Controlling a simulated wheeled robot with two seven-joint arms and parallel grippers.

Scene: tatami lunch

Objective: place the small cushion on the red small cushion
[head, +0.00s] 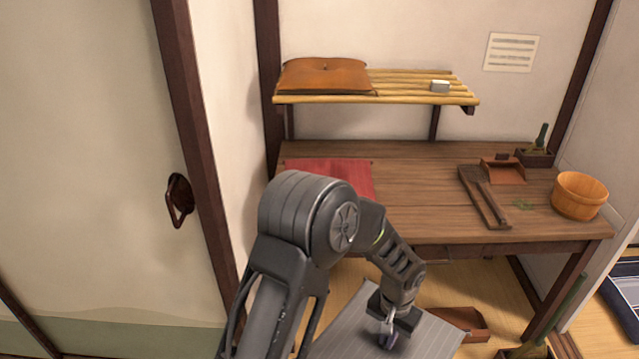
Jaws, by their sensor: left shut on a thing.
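A flat grey striped cushion (427,337), which I take to be the small cushion, shows at the bottom centre, below the front edge of the desk. My left gripper (388,337) is shut on it, and its jaws are partly hard to make out against the fabric. The cushion's lower part is cut off by the picture edge. The red small cushion (345,172) lies flat on the left end of the wooden desk. My left arm hides its front left part. My right gripper is not in view.
A brown cushion (322,75) and a small white cup (440,86) are on the slatted shelf (420,98) above the desk (415,195). A brown tray (472,326) is on the floor.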

